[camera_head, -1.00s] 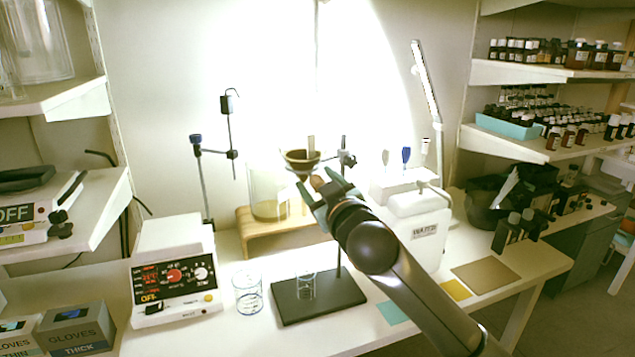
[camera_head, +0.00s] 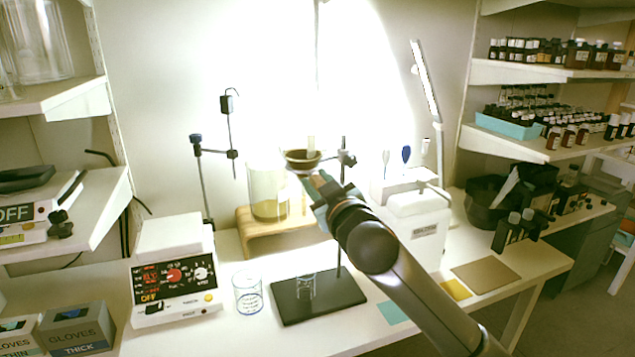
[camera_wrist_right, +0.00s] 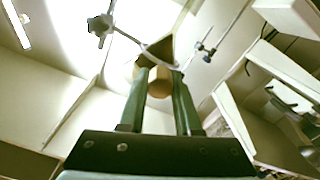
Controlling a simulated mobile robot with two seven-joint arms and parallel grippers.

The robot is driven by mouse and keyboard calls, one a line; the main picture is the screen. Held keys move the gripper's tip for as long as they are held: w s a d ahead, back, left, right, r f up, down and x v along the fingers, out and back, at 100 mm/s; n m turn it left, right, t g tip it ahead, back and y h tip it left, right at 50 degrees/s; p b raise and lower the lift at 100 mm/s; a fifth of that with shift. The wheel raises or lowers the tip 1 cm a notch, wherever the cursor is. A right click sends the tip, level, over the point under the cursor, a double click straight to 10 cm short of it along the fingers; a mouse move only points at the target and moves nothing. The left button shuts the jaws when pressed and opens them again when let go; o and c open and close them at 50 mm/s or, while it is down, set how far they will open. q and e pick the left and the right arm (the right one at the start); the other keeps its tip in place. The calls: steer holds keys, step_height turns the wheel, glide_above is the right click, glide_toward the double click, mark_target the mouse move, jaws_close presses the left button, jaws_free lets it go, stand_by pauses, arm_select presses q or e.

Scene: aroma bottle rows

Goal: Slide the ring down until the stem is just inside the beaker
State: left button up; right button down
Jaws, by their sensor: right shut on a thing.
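The ring (camera_head: 301,167) holds a brown funnel (camera_head: 303,156) high on the upright rod (camera_head: 339,250) of a stand. In the wrist view the funnel (camera_wrist_right: 160,50) and pale ring (camera_wrist_right: 176,67) are just beyond my fingers. My right gripper (camera_head: 318,187) is beside the ring, below and to the right of the funnel. Its fingers (camera_wrist_right: 160,88) are shut on a brown knob (camera_wrist_right: 159,83) at the ring. A small glass beaker (camera_head: 306,287) stands on the dark stand base (camera_head: 345,292), well below the funnel. The funnel's stem is not clearly visible. My left gripper is out of view.
A second beaker (camera_head: 248,295) stands left of the base, beside the hotplate-like control box (camera_head: 175,283). A large glass vessel (camera_head: 268,185) sits on a wooden riser (camera_head: 246,238) behind. A white instrument (camera_head: 418,228) stands right. Coloured mats (camera_head: 485,274) lie at front right.

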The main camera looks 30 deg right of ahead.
stand_by(0.8)
arm_select(q)
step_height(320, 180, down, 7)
steer(key=b, duration=1)
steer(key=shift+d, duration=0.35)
arm_select(e)
step_height(320, 180, down, 19)
steer(key=shift+r, duration=0.2)
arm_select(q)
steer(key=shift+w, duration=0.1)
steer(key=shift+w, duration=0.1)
arm_select(e)
steer(key=c, duration=0.6)
jaws_free()
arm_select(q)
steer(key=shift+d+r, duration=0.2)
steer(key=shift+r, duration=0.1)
arm_select(e)
steer(key=v, duration=1.2)
steer(key=shift+s, duration=0.25)
steer(key=shift+a, duration=0.1)
